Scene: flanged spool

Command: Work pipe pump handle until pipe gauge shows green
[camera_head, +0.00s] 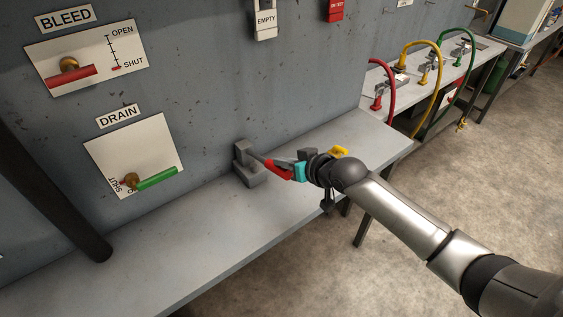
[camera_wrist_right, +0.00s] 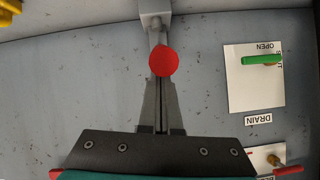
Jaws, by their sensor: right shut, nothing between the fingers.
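The pump stands on the grey bench against the wall; its grey base (camera_head: 250,172) is left of my right gripper (camera_head: 274,165). In the right wrist view the base (camera_wrist_right: 154,8) is at the top, and a short grey lever leads from it to a round red knob (camera_wrist_right: 164,61). The right gripper's fingers (camera_wrist_right: 162,84) are shut with nothing between them, and their tips are at the knob, partly hidden by it. I cannot tell whether they touch it. No pipe gauge shows in either view, and my left gripper is not in view.
The wall carries a BLEED panel (camera_head: 112,52) with a red lever and a DRAIN panel (camera_head: 118,155) with a green lever. The bench (camera_head: 175,250) is clear left of the pump. Red, yellow and green hoses (camera_head: 460,38) stand on a bench beyond.

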